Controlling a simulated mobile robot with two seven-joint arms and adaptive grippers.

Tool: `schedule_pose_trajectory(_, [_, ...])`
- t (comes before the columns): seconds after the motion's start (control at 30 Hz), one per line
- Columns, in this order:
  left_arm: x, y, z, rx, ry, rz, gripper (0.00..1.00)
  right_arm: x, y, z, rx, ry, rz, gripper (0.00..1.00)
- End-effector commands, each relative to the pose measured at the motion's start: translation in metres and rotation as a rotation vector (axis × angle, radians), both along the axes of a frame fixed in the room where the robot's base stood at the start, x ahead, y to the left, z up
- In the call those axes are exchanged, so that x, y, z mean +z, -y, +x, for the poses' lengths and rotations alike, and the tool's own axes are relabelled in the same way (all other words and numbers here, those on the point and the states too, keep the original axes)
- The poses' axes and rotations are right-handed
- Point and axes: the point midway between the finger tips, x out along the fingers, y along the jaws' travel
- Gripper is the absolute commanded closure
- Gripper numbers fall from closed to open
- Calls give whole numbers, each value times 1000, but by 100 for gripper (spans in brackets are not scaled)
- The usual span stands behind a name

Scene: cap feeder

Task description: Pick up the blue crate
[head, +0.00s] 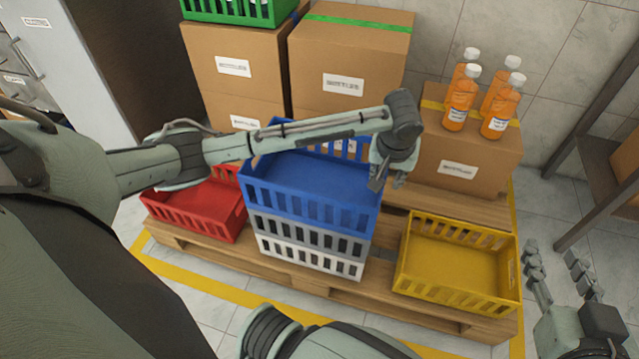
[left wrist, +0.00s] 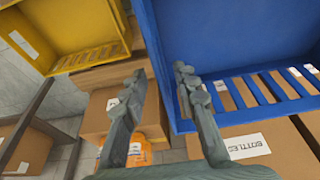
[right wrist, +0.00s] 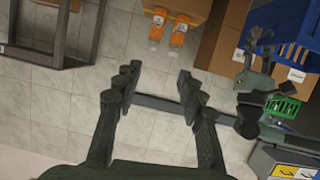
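The blue crate (head: 315,190) sits on top of a white-grey crate (head: 310,245) on the pallet, and it looks empty. It also fills the upper right of the left wrist view (left wrist: 230,40). My left gripper (head: 378,182) is at the crate's right side, its arm passing over the crate's back part. In the left wrist view my left gripper (left wrist: 157,75) is open, its fingers on either side of the line of a crate wall; contact cannot be told. My right gripper (head: 556,262) is open and empty at the lower right, apart from the crates; its fingers (right wrist: 158,80) are spread.
A red crate (head: 195,212) is left of the stack and a yellow crate (head: 455,265) right of it, both on the pallet (head: 375,295). Cardboard boxes (head: 235,70) stand behind; several orange bottles (head: 460,100) stand on one. A rack (head: 600,120) is at the far right.

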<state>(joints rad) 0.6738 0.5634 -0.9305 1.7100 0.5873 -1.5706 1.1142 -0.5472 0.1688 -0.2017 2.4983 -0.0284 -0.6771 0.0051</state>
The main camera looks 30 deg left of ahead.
Motion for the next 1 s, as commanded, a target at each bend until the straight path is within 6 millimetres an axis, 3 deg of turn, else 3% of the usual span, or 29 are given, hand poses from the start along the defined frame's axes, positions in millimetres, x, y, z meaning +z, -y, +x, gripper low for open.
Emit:
schedule_pose_trajectory(0.3, [-34,-7,11,0,1,0,71,46,-27,6,51,219,98,60])
schedule_pose_trajectory(0.63, [-37,-7,12,-2,2,1,71,53,-30,6,56,248,111,60])
schedule_pose_trajectory(0.87, [-37,-7,12,-2,1,0,99,53,-30,6,55,248,111,60])
schedule_pose_trajectory(1.0, [-37,-7,12,-2,1,1,100,53,-30,6,55,248,111,60])
